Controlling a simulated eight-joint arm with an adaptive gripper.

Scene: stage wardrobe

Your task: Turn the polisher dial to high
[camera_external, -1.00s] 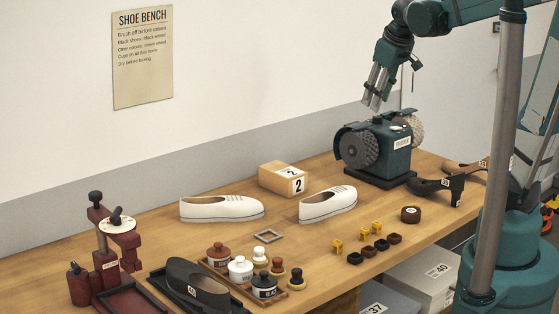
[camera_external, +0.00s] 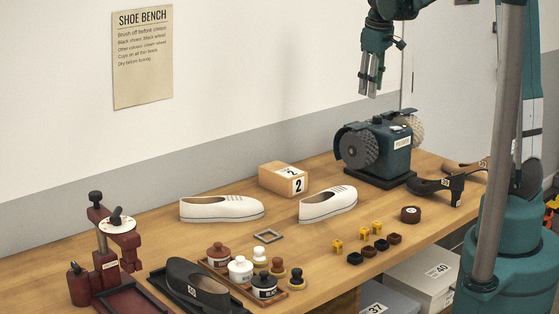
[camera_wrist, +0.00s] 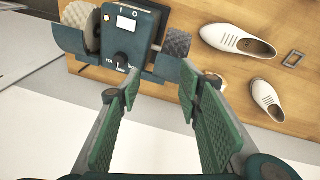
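The polisher (camera_external: 392,158) is a dark teal box on a black base at the back right of the bench. It has a dark wheel (camera_external: 357,149) on the left and a pale wheel (camera_external: 416,128) on the right. In the wrist view, the polisher (camera_wrist: 143,38) shows a small round black dial (camera_wrist: 122,59) with tiny labels around it; its pointer setting is too small to read. A white I/O rocker switch (camera_wrist: 126,23) sits above the dial. My gripper (camera_external: 371,88) hangs above the polisher, apart from it. In the wrist view, its green-padded fingers (camera_wrist: 160,92) are spread with nothing between them.
White shoes (camera_external: 222,208) and a numbered box (camera_external: 286,179) stand left of the polisher. A black holder (camera_external: 438,188) and a dark roll (camera_external: 410,214) lie to its right and front. Cream jars (camera_external: 240,268) and a red press (camera_external: 105,262) are farther left. The space above the bench is clear.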

